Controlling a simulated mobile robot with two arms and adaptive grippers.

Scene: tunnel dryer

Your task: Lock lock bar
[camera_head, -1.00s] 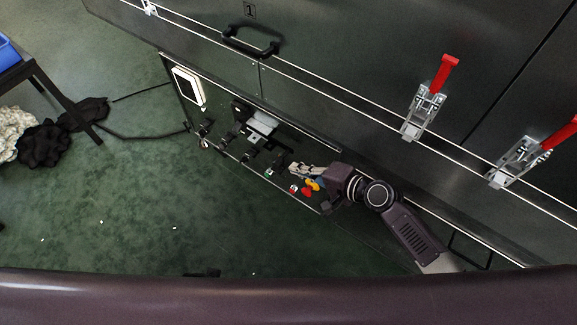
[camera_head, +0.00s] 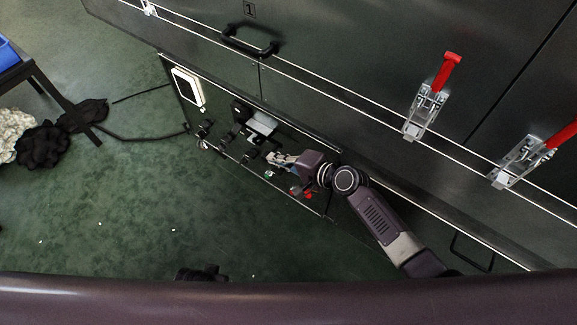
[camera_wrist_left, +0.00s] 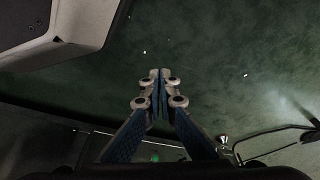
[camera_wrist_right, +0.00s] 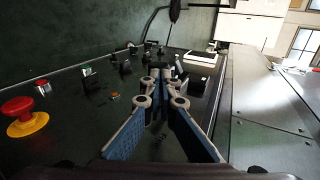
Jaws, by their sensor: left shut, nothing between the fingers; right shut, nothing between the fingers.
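I cannot tell for sure which part is the lock bar. A grey block with black fittings (camera_head: 262,124) sits on the dark control panel (camera_head: 232,172), among several small dark knobs. My right gripper (camera_head: 273,158) is shut and empty over the panel, just below and right of that block. In the right wrist view the shut fingertips (camera_wrist_right: 162,76) point along the panel toward the dark knobs (camera_wrist_right: 125,66); whether they touch anything is unclear. My left gripper (camera_wrist_left: 157,78) is shut and empty, with green floor beyond its tips.
Two red-handled toggle clamps (camera_head: 427,105) (camera_head: 520,160) and a black handle (camera_head: 250,42) are on the dark doors. A red button on a yellow base (camera_wrist_right: 27,124) is on the panel. A dark stand with a blue bin (camera_head: 8,53) is at left. Green floor is mostly clear.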

